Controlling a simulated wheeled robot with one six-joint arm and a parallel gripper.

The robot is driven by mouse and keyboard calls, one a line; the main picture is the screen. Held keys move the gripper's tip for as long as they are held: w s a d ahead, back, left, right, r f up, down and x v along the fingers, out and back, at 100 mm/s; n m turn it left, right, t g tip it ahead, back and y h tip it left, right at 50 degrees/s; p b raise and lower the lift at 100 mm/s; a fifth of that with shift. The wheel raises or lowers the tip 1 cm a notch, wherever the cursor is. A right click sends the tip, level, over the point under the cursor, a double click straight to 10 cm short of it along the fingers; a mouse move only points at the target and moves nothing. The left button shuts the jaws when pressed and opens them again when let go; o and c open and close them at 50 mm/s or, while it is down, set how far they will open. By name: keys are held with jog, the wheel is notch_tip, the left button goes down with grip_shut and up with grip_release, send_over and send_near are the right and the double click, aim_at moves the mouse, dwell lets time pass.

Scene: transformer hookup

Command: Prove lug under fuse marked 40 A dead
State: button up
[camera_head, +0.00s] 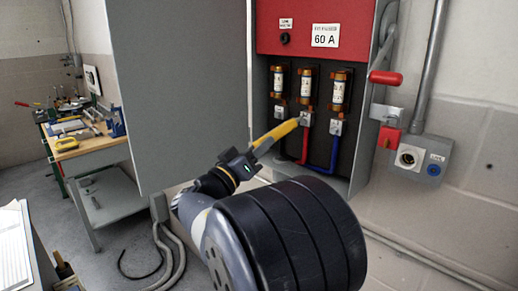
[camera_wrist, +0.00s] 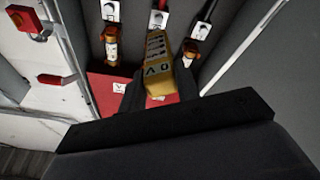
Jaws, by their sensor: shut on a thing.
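My gripper (camera_head: 248,158) is shut on a yellow tester (camera_head: 277,135), which also shows between the fingers in the wrist view (camera_wrist: 157,62). Three fuses stand in the open cabinet: left (camera_head: 278,82), middle (camera_head: 306,85) and right (camera_head: 339,90). Their small markings are not legible. Below them are the left lug (camera_head: 279,113), middle lug (camera_head: 306,118) and right lug (camera_head: 336,127). The tester's tip is close to the middle lug; I cannot tell whether it touches. In the wrist view the tester hides the middle fuse.
A red panel (camera_head: 290,40) above bears a 60 A label (camera_head: 325,35). A red-handled lever (camera_head: 385,77) and a socket box (camera_head: 420,158) are at the cabinet's right. The open grey door (camera_head: 180,90) stands left. A workbench (camera_head: 95,145) with tools is farther left.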

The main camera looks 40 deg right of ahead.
jog(key=shift+a, duration=0.1)
dwell(0.3)
jog(key=shift+s+a+f+b, duration=0.1)
jog(key=shift+a+b, duration=1.15)
jog(key=shift+a, duration=0.4)
jog(key=shift+s+a+b, duration=0.2)
jog(key=shift+a+b, duration=0.6)
jog(key=shift+a, duration=1)
